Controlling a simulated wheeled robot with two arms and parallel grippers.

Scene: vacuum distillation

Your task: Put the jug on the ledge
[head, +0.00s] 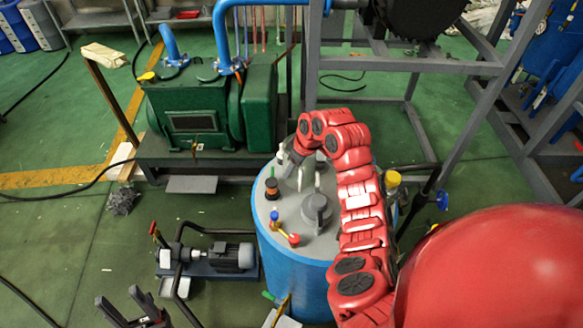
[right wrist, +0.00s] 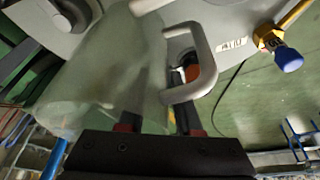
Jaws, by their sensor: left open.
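The jug (right wrist: 105,75) looks like a translucent, pale cylinder with a grey loop handle (right wrist: 207,68) in the right wrist view. It is close to my right gripper (right wrist: 160,110), whose dark fingers stand on either side of the handle's lower end. I cannot tell whether they grip it. In the head view my right gripper (head: 287,158) is over the far left part of the blue tank's grey top; the jug is hard to make out there. My left gripper (head: 135,308) is open and empty at the lower left. I cannot single out the ledge.
A small motor pump (head: 232,256) is on the floor at left. A grey steel frame (head: 470,120) rises at right.

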